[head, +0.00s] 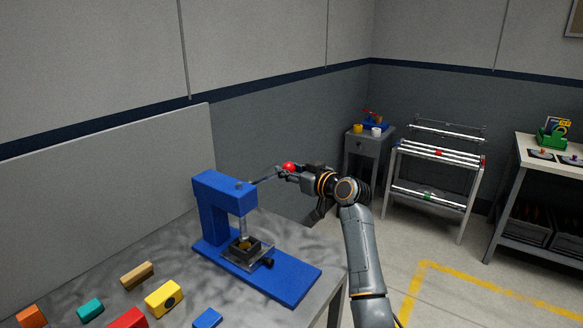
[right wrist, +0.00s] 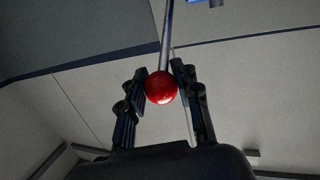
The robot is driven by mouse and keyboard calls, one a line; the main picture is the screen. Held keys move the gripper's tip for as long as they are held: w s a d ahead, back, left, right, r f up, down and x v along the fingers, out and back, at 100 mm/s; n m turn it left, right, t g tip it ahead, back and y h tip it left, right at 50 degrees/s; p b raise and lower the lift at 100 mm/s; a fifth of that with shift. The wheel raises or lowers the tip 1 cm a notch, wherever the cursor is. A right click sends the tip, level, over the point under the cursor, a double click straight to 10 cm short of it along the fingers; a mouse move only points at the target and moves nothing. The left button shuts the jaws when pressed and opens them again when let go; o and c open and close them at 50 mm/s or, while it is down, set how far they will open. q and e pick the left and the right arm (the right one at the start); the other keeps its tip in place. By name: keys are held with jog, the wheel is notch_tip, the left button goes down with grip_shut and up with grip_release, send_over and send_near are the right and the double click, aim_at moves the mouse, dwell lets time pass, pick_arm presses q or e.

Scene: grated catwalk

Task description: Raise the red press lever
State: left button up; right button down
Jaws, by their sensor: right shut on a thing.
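A blue press (head: 218,208) stands on the grey table. Its lever is a thin metal rod (head: 264,180) that reaches from the press head to the right and slightly up, ending in a red ball knob (head: 289,167). My right gripper (head: 285,170) is shut on the red knob. The right wrist view shows the knob (right wrist: 161,87) between the two dark fingers (right wrist: 160,85), with the rod running up from it. A dark square piece (head: 246,246) sits under the press ram on the blue base. My left gripper is not in view.
Loose blocks lie on the table (head: 232,311) at the front left, including a yellow block (head: 164,299) and a wooden block (head: 137,275). A grey panel stands behind the table. A cabinet, a rack (head: 437,170) and a workbench (head: 553,148) stand farther right.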

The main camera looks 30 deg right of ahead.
jog(key=shift+g, duration=0.6)
jog(key=w+r+p, duration=0.1)
jog(key=r, duration=0.1)
jog(key=w+a+r+p, duration=0.1)
jog(key=p, duration=0.1)
jog(key=shift+w+r, duration=0.2)
jog(key=shift+r, duration=0.2)
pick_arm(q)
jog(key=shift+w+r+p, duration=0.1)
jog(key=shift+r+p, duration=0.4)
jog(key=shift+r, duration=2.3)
pick_arm(e)
jog(key=w+a+r, duration=0.2)
jog(key=w+r, duration=0.2)
jog(key=w, duration=0.2)
jog(key=shift+w+a, duration=0.15)
jog(key=shift+w, duration=0.1)
jog(key=shift+r, duration=0.1)
jog(key=c, duration=1.2)
grip_release()
jog(key=shift+o, duration=1.1)
jog(key=shift+s+a, duration=0.25)
jog(key=shift+s, duration=0.05)
jog(key=v, duration=1.2)
